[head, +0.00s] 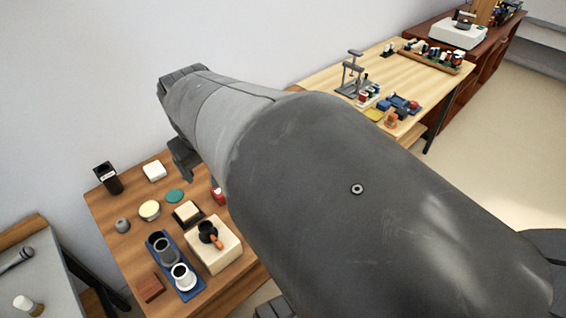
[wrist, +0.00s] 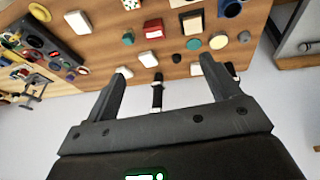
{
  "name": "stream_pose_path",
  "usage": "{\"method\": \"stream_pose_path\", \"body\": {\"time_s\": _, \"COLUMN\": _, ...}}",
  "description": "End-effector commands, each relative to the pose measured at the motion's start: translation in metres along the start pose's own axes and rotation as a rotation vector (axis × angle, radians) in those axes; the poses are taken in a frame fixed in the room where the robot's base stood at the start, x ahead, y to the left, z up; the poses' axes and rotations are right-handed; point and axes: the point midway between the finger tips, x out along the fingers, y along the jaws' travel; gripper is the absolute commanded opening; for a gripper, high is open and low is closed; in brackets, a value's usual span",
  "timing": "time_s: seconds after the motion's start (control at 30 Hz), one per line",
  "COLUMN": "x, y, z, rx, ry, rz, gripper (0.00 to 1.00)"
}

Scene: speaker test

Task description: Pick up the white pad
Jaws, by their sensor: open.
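A small white pad (head: 154,171) with rounded corners lies on the wooden table near its back edge, beside a black open box (head: 107,178). In the wrist view the white pad (wrist: 196,69) shows just left of the right fingertip, partly covered by it. My gripper (wrist: 165,66) is open and empty, above the table's wall-side edge. In the head view my gripper (head: 184,163) is mostly hidden by my arm, to the right of the pad. A second white block (wrist: 149,59) appears between the fingertips in the wrist view; my arm hides it in the head view.
Near the pad are a teal disc (head: 174,196), a cream round tin (head: 149,210), a black-and-cream block (head: 187,213) and a red item (head: 217,195). A dark upright-looking rod (wrist: 157,92) shows between my fingers. The wall stands close behind the table.

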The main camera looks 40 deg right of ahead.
Motion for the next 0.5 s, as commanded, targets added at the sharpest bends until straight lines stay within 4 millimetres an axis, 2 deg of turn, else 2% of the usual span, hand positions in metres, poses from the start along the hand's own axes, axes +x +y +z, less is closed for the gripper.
{"method": "stream_pose_path", "body": {"time_s": 0.03, "x": 0.011, "y": 0.014, "z": -0.009, "rx": 0.009, "ry": -0.032, "rz": 0.013, "gripper": 0.82}}
{"method": "stream_pose_path", "body": {"time_s": 0.23, "x": 0.052, "y": 0.067, "z": -0.036, "rx": 0.020, "ry": -0.131, "rz": 0.038, "gripper": 0.82}}
{"method": "stream_pose_path", "body": {"time_s": 0.5, "x": 0.120, "y": 0.151, "z": -0.047, "rx": 0.048, "ry": -0.245, "rz": 0.015, "gripper": 0.82}}
